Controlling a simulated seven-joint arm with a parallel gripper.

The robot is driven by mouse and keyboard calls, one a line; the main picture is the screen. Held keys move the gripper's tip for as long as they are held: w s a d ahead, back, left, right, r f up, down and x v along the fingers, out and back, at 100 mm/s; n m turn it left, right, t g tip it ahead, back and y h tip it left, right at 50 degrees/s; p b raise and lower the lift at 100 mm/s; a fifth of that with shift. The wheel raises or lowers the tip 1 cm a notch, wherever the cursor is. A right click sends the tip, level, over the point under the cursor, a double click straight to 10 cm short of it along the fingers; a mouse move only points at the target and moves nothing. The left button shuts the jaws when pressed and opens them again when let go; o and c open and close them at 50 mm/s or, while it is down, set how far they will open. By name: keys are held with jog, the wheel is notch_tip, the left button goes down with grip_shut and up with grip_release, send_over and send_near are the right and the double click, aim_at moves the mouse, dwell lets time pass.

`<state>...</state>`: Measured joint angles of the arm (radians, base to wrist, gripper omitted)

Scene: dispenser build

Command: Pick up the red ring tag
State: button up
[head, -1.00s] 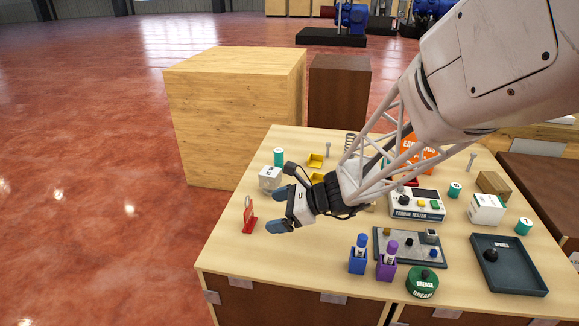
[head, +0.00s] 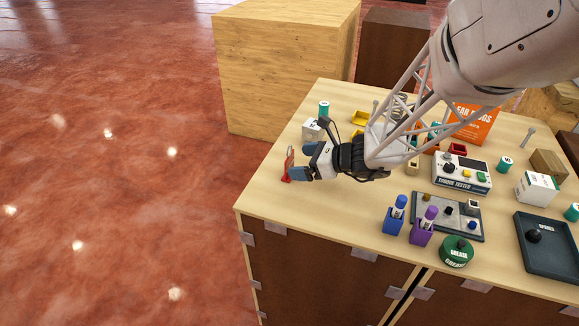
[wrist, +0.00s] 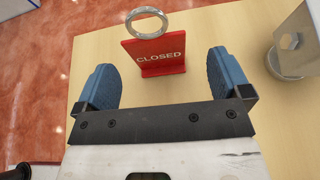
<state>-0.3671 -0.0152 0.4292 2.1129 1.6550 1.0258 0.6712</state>
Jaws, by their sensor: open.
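The red ring tag (head: 288,168) stands upright near the table's left edge in the head view. In the wrist view the red tag (wrist: 155,58) reads "CLOSED" and has a metal ring (wrist: 147,22) at its top. My gripper (head: 303,160) is open, with its blue fingertips pointing at the tag. In the wrist view the fingers (wrist: 163,80) sit to the left and right of the tag's near side, with gaps on both sides. The tag lies just ahead of and between the fingertips, and nothing is held.
A white box (head: 312,129) and a teal cylinder (head: 324,108) stand behind the gripper. Blue (head: 395,219) and purple (head: 423,228) holders and a green grease tin (head: 456,251) are at the front. The table (head: 310,215) is clear in front of the tag.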

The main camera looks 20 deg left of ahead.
aim_at(290, 161)
jog(key=shift+a+f, duration=0.2)
jog(key=shift+a, duration=0.2)
jog(key=shift+a, duration=0.1)
jog(key=shift+x, duration=2.5)
jog(key=shift+s+r, duration=0.15)
jog(key=c, duration=1)
jog(key=shift+r, duration=0.1)
